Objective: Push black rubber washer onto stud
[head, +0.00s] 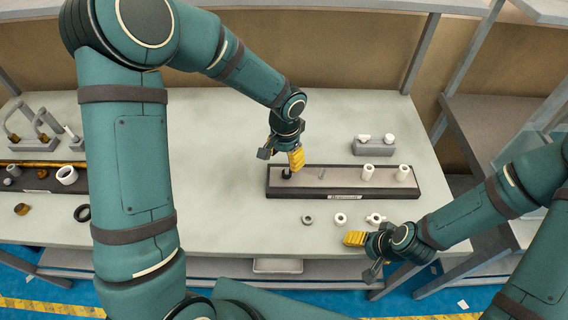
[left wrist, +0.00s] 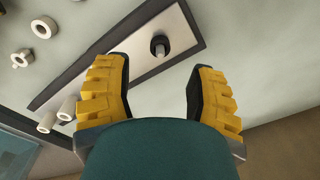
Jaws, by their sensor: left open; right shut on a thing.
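The black rubber washer (left wrist: 158,44) sits around the grey stud (left wrist: 162,51) on the long tray in the left wrist view; the stud's end pokes out of it. In the head view the washer (head: 287,174) is a small dark shape at the tray's left end, just below my left gripper (head: 281,157). That gripper is open, its yellow fingers (left wrist: 155,95) apart with nothing between them, and the washer is beyond the fingertips. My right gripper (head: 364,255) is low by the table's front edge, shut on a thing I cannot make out.
The dark-rimmed tray (head: 300,193) also carries a small stud (head: 321,174) and two white cylinders (head: 368,173). A grey ring (head: 308,219), a white ring (head: 341,219) and a white fitting (head: 376,218) lie in front. A grey block (head: 374,148) stands behind.

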